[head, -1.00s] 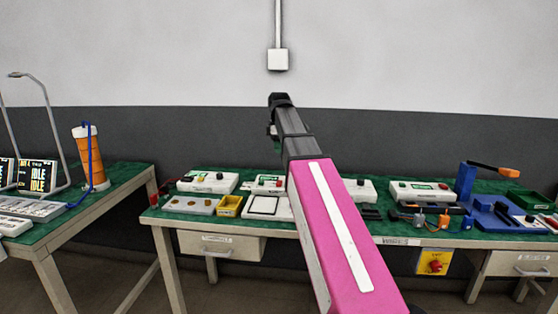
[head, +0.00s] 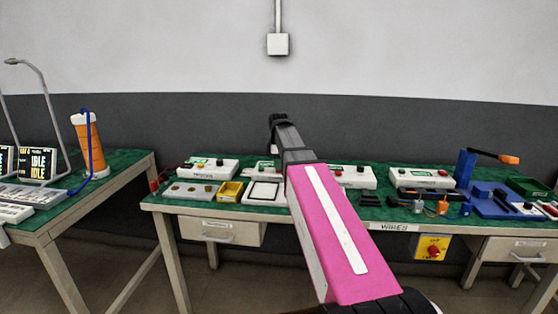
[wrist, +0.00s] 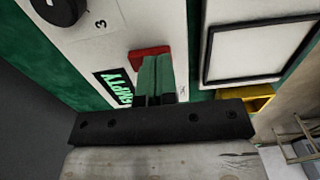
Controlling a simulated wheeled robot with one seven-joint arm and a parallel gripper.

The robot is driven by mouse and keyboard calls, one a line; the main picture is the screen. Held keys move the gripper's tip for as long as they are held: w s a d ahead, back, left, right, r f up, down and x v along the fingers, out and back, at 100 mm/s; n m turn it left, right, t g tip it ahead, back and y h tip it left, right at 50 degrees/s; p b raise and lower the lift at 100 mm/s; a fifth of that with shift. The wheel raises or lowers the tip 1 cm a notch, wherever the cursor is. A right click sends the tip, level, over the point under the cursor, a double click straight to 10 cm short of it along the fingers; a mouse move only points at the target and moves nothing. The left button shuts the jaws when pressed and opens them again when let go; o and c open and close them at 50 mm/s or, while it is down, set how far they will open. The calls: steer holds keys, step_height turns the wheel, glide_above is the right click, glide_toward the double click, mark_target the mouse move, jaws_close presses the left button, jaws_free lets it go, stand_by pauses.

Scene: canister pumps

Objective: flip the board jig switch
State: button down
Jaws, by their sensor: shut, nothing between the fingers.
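In the wrist view a white box (wrist: 148,18) lies beyond my fingers. It has a black display (wrist: 117,84) with green text reading EMPTY, a black knob (wrist: 60,8), a printed 3 and a red block (wrist: 149,52). My gripper (wrist: 158,72) is shut and empty, with its fingertips over or beside the red block. I cannot tell whether they touch it, and the fingers hide part of it. In the head view my gripper (head: 272,140) is at the far end of my pink arm, above the bench. I cannot tell which part is the jig switch.
The green-topped bench (head: 160,203) holds several white boxes, a yellow tray (head: 229,192), a white framed panel (head: 263,192) and a blue fixture (head: 466,168). The panel also shows in the wrist view (wrist: 255,50). A second bench (head: 125,172) stands left, across a gap.

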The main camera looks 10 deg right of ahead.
stand_by(0.3)
steer(key=shift+s+f+t, duration=0.3)
steer(key=shift+f+t, duration=0.05)
steer(key=shift+t, duration=0.15)
steer(key=shift+w, duration=0.3)
steer(key=shift+w+d+r, duration=0.1)
steer(key=shift+w+d, duration=0.15)
steer(key=shift+w, duration=0.5)
steer(key=shift+r, duration=0.1)
